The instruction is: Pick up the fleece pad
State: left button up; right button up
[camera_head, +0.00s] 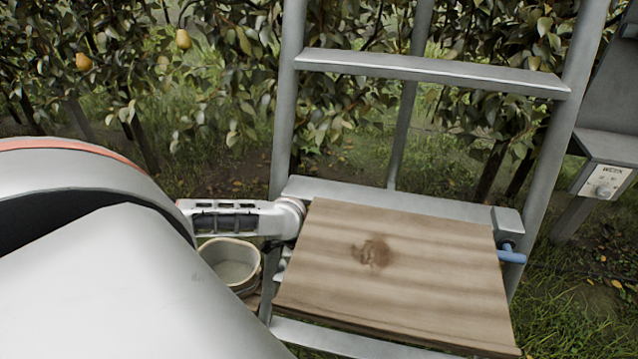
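I cannot make out a fleece pad for certain in the head view. A round, pale container (232,262) stands low beside the left edge of the wooden board (420,270); its inside is beige-grey, and I cannot tell whether that is a lining or a pad. My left arm comes in from the left and fills the lower left. Its far end reaches the board's left edge, where dark parts of my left gripper (279,258) show between the container and the board. The fingertips are mostly hidden, so its opening is unclear. My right gripper is not in view.
The board, with a brown stain, rests on a grey ladder (430,72) and is bare. A blue handle-like piece (511,256) sticks out at its right edge. A grey device with a labelled panel (604,181) stands at right. Pear trees with pears (183,39) are behind.

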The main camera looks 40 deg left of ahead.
pick_arm(q)
jog(key=c, duration=1.2)
